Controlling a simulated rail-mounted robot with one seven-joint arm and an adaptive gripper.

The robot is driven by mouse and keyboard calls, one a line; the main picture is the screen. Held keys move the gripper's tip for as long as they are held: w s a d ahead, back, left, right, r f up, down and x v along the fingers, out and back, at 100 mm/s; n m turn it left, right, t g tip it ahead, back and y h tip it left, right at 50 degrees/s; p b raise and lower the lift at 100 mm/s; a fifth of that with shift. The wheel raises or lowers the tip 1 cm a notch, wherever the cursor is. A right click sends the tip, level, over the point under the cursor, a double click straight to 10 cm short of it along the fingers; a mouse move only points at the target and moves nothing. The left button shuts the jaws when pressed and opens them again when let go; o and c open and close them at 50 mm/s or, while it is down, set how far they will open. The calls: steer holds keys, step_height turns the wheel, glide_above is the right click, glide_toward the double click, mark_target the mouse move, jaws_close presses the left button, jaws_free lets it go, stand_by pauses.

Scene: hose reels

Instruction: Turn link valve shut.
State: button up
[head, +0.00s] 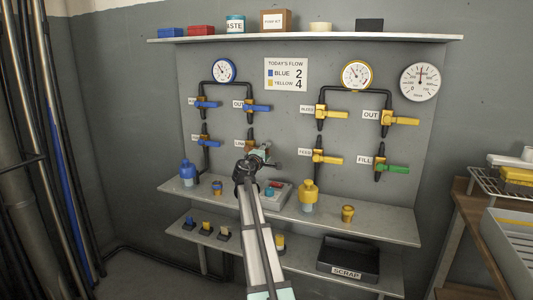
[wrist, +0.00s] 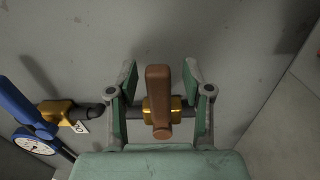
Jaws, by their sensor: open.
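The link valve has a brass body (wrist: 174,112) and a brown lever handle (wrist: 158,88) in the wrist view. The handle stands crosswise to the dark pipe there. My gripper (wrist: 158,85) is open, with one finger on each side of the handle and a gap on both sides. In the head view my gripper (head: 264,156) is at the lower middle of the panel and covers most of the link valve. The valve's label (head: 239,143) shows only in part. Whether the fingers reach past the handle in depth is hard to tell.
A blue-handled valve (head: 256,108) sits just above, and another blue valve (head: 207,141) to the left. A yellow-handled valve (head: 328,159) is to the right. Below, a shelf (head: 380,226) holds a blue bottle (head: 188,174), a yellow-capped bottle (head: 308,196) and a grey box.

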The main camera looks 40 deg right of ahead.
steer(key=v, duration=1.1)
steer(key=shift+s+a, duration=0.2)
steer(key=shift+a, duration=0.05)
steer(key=shift+r, duration=0.1)
